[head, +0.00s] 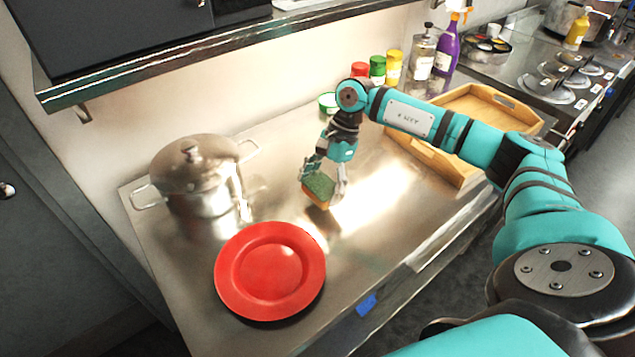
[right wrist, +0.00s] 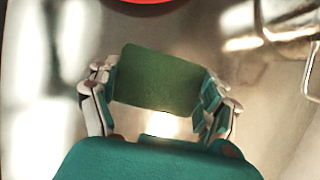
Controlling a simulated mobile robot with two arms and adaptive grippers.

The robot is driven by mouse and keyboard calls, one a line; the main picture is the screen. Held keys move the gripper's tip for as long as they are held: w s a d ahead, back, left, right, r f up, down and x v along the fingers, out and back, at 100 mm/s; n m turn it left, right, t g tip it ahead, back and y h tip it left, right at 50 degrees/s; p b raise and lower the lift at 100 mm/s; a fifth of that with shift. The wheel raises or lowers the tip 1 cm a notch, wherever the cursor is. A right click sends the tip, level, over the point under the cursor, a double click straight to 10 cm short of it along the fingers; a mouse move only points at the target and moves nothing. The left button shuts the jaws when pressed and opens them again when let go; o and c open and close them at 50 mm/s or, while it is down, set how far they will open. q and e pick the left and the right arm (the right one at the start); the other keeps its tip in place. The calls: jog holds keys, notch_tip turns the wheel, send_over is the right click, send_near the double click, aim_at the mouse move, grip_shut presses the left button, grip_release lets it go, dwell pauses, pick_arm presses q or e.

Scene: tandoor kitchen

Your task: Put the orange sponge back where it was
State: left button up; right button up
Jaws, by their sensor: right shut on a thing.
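The orange sponge (head: 317,190) has a green top face and an orange side. My right gripper (head: 324,183) is shut on it, over the steel counter between the pot and the wooden tray. In the right wrist view the sponge's green face (right wrist: 158,78) fills the space between the two fingers (right wrist: 160,98), which press its left and right ends. I cannot tell whether the sponge touches the counter or hangs just above it. My left gripper is not in view.
A red plate (head: 270,271) lies near the front of the counter (head: 380,215). A lidded steel pot (head: 190,168) stands at the left. A wooden tray (head: 470,170) is at the right, partly behind my arm. Several spice jars (head: 377,68) and bottles (head: 445,50) stand at the back.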

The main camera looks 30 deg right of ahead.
aim_at(319, 188)
jog(key=shift+w+d, duration=0.25)
jog(key=shift+w, duration=0.75)
jog(key=shift+w+f, duration=0.1)
jog(key=shift+f, duration=0.1)
notch_tip(319, 188, down, 3)
jog(key=shift+r+p, duration=0.15)
jog(key=shift+p, duration=0.85)
jog(key=shift+f, duration=0.3)
jog(key=shift+f+b, duration=0.25)
jog(key=shift+b, duration=0.1)
jog(key=o, duration=1.1)
jog(key=shift+r, duration=0.1)
jog(key=shift+c, duration=0.2)
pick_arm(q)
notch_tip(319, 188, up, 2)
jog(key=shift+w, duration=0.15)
